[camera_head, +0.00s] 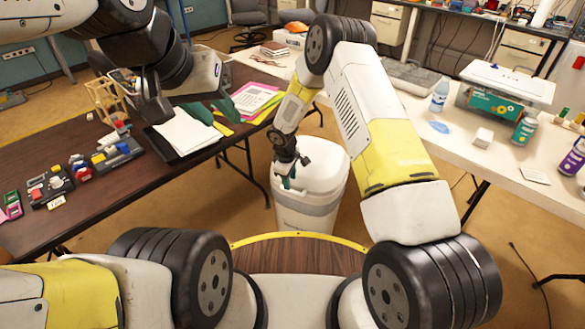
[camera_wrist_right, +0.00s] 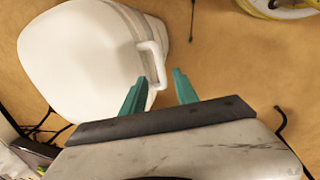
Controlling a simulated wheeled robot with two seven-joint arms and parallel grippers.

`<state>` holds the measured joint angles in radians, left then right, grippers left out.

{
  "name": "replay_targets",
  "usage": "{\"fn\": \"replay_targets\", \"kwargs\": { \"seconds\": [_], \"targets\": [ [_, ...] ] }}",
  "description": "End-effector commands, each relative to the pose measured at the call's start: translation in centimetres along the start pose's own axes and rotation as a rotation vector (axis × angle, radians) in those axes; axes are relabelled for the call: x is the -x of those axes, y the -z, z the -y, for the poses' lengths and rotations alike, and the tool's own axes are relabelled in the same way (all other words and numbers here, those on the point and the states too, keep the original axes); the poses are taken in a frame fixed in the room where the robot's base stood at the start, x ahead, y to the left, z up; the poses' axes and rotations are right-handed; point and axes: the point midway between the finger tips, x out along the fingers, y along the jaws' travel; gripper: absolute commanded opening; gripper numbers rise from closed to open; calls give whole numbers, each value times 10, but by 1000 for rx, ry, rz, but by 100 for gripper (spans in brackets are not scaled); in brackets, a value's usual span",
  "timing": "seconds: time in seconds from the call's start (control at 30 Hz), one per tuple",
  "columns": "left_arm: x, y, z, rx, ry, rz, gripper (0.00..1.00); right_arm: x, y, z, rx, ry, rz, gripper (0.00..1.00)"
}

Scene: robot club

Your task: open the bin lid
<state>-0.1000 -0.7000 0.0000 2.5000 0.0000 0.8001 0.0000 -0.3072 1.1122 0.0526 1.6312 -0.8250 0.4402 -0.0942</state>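The white bin (camera_head: 308,213) stands on the floor between the two tables, with its white lid (camera_head: 325,165) closed on top. In the right wrist view the lid (camera_wrist_right: 80,60) fills the upper left, and its raised white handle (camera_wrist_right: 155,62) is on the near edge. My right gripper (camera_head: 288,181) is over the lid's left edge. In the wrist view its teal fingers (camera_wrist_right: 161,76) are apart, one on each side of the handle's lower end; I cannot tell whether they touch it.
The dark table (camera_head: 100,205) at left holds papers (camera_head: 187,132), a wooden frame and small coloured parts. The white table (camera_head: 480,130) at right holds a bottle (camera_head: 440,95), a teal box and several containers. Floor around the bin is mostly clear.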

Motion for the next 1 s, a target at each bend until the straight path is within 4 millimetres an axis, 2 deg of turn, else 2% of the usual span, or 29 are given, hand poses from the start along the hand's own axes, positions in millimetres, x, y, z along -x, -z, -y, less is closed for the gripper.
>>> {"fn": "replay_targets", "kwargs": {
  "seconds": [0.2, 0.33, 0.5, 0.73, 0.9, 1.0],
  "targets": [
    [0, 0, 0, 0, 0, 0, 36, -37, -1, 1, 0, 2, 3, 36],
    [0, 0, 0, 0, 0, 0, 36, -53, -1, 0, -2, 1, 1, 36],
    [0, 0, 0, 0, 0, 0, 36, -61, -1, 0, -2, 1, 1, 36],
    [0, 0, 0, 0, 0, 0, 36, -61, -1, 0, -2, 0, 1, 36],
    [0, 0, 0, 0, 0, 0, 36, -61, -1, 0, -2, 1, 1, 3],
    [0, 0, 0, 0, 0, 0, 36, -61, -1, 0, -2, 0, 1, 0]
  ]
}}
